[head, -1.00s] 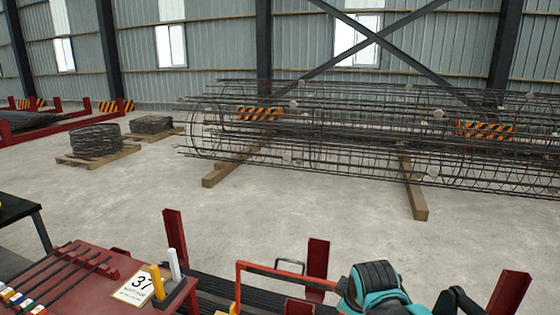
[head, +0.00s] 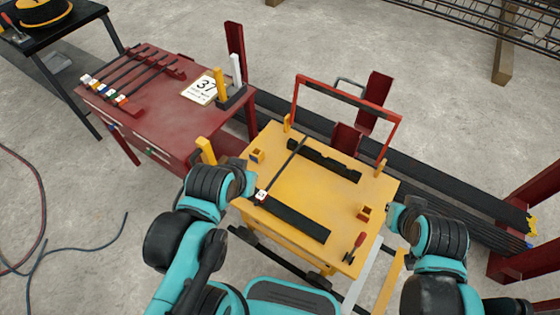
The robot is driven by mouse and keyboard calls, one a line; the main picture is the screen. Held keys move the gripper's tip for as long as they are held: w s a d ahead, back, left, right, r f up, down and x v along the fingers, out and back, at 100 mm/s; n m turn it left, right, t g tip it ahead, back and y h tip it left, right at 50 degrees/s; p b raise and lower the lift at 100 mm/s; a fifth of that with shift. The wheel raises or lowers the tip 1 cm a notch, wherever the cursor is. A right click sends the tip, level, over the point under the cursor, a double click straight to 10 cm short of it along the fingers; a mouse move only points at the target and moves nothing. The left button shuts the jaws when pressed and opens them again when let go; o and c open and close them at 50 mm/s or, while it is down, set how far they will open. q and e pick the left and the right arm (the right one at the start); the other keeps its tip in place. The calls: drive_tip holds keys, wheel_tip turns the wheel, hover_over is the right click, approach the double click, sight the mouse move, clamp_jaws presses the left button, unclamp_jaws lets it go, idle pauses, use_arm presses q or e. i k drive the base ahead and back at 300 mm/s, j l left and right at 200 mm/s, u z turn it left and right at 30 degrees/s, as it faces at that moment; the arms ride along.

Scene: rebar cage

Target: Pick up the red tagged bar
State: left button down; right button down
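Several thin dark bars lie side by side on a rack on the red table (head: 155,112), with small coloured tags at their left ends. The nearest one appears to carry the red tag (head: 121,99), but the tags are small and the colours hard to tell. Another thin dark bar (head: 285,166) lies across the yellow cart top (head: 345,200), with a whitish tag at its near end. My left arm's end (head: 247,181) is at the cart's left edge, apart from the rack. My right arm's end (head: 394,214) is at the cart's right edge. Neither arm's fingers show clearly.
A number sign (head: 199,89) and upright yellow and white posts stand on the red table. A red-handled tool (head: 354,247) lies on the cart. A red frame (head: 347,98) rises at the cart's back. Long dark bars lie behind it. A black table (head: 60,40) is at upper left.

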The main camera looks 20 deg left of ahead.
sight(261, 195)
drive_tip(key=l+u, duration=0.1)
drive_tip(key=l, duration=0.55)
drive_tip(key=k+l, duration=0.1)
drive_tip(key=l, duration=0.55)
drive_tip(key=u, duration=0.05)
